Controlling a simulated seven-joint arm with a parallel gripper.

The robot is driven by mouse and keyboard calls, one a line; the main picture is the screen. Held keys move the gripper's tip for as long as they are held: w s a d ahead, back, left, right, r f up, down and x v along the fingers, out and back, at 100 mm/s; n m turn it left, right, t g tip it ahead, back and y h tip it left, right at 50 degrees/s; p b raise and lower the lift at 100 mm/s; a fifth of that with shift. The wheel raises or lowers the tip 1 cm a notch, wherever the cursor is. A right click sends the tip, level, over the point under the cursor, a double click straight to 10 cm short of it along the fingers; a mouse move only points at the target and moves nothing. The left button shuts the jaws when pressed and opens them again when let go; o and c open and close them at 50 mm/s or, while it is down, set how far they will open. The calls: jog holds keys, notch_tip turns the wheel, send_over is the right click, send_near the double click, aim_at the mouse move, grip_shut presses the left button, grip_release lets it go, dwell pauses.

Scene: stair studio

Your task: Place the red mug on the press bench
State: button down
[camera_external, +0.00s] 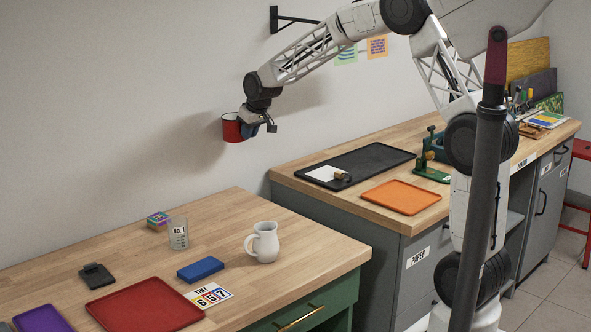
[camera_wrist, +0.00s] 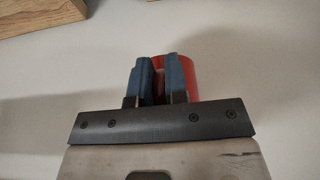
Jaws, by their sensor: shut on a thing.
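The red mug (camera_external: 231,127) is in the air above and behind the near wooden bench, close to the wall. My gripper (camera_external: 247,129) is shut on it from the right. In the wrist view the blue fingers of my gripper (camera_wrist: 159,75) close on the red mug (camera_wrist: 188,75), which is partly hidden behind them. The grey bench with a wooden top (camera_external: 285,171), bearing a green press (camera_external: 432,172), stands to the right of the mug and appears to be the press bench.
The grey bench carries a black tray (camera_external: 378,154) with a white sheet and an orange tray (camera_external: 401,197). The near bench (camera_external: 318,243) holds a white pitcher (camera_external: 264,243), a glass beaker (camera_external: 178,234), a blue block (camera_external: 200,269) and a red tray (camera_external: 144,305).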

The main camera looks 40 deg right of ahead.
jog(key=s+a+f+n, duration=0.1)
jog(key=s+a+f, duration=0.15)
jog(key=a, duration=0.85)
jog(key=s+a+f+n+y, duration=0.15)
jog(key=s+a, duration=0.25)
jog(key=a, duration=0.6)
jog(key=s+a+f+n, duration=0.2)
jog(key=s+a+f, duration=0.1)
jog(key=a, duration=0.8)
jog(key=s+a+f+n, duration=0.1)
jog(key=s+a+f, duration=0.1)
jog(key=s+a, duration=0.5)
jog(key=s+a+f+n+g+y, duration=0.1)
jog(key=s+a+f, duration=0.1)
jog(key=s+a, duration=0.6)
jog(key=s+a+f+n, duration=0.2)
jog(key=s+a, duration=0.5)
jog(key=a, duration=0.3)
jog(key=shift+s+f+y, duration=0.2)
jog(key=shift+f+y, duration=0.05)
jog(key=shift+f, duration=0.1)
jog(key=shift+w+a, duration=0.15)
jog(key=w+a, duration=0.3)
jog(key=w+a+f, duration=0.1)
jog(key=w+a, duration=0.7)
jog(key=shift+f, duration=0.25)
jog(key=shift+f, duration=0.15)
